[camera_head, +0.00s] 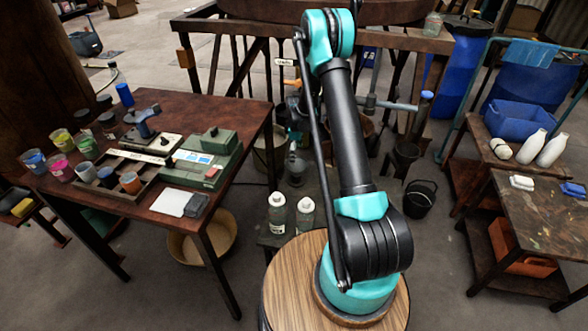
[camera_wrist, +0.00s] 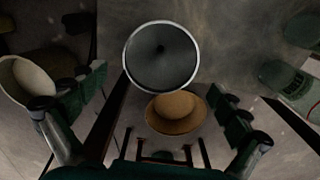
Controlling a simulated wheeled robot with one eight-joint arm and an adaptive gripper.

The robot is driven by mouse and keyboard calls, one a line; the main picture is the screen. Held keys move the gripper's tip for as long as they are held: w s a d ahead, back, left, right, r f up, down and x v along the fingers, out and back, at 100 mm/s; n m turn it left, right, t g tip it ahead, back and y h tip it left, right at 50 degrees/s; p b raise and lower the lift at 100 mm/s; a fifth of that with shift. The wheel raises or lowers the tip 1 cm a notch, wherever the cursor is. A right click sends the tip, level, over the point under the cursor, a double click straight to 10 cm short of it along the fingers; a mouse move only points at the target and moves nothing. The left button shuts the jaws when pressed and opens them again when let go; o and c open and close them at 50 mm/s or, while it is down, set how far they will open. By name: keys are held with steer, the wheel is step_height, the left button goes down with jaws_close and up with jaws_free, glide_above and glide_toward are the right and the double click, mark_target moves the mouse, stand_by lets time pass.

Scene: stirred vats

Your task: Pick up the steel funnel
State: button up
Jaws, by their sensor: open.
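The steel funnel (camera_wrist: 161,57) shows in the wrist view as a wide grey cone with a bright round rim and a dark hole at its centre. Its open mouth faces the camera. My gripper (camera_wrist: 160,88) is open, with its two fingers spread at left and right. The funnel lies between and beyond the fingertips, above the picture's middle, and no finger visibly touches it. In the head view a grey vessel (camera_head: 297,167), likely the funnel, stands below my gripper (camera_head: 296,132), which is partly hidden by my arm.
A tan bowl (camera_wrist: 178,113) lies close below the funnel in the wrist view, and a clear bottle (camera_wrist: 290,82) stands at right. Two white-capped bottles (camera_head: 277,212) stand nearer in the head view. A wooden railing (camera_head: 232,65) runs behind; a cluttered table (camera_head: 222,108) is left.

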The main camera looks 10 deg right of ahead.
mark_target(301, 165)
step_height(301, 165, down, 7)
steer(key=shift+r, duration=0.2)
stand_by(0.3)
steer(key=c, duration=0.9)
steer(key=shift+r, duration=0.2)
